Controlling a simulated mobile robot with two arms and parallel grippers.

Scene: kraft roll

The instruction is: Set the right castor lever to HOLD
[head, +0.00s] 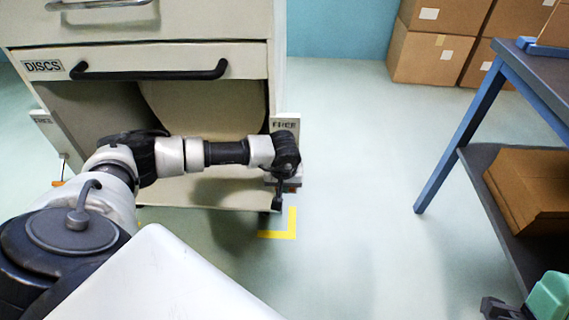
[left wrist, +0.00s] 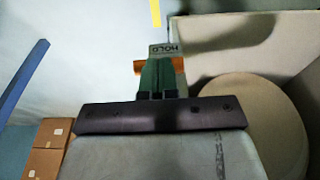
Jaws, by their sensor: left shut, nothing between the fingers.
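The right castor plate (head: 285,124) is on the cabinet's right front corner, with FREE readable at its top. My left gripper (head: 279,196) points down in front of this plate, shut and empty. In the left wrist view its green fingers (left wrist: 160,78) lie over an orange lever bar (left wrist: 140,67), which shows on both sides of them. The HOLD label (left wrist: 168,48) is just beyond the fingertips. Whether the fingers touch the lever is unclear.
The cabinet (head: 165,61) has a DISCS drawer and a large roll (left wrist: 250,115) in its open bay. Yellow floor tape (head: 292,222) lies near the castor. A blue-legged table (head: 480,125) stands right. Boxes (head: 430,55) are at the back. Floor between cabinet and table is clear.

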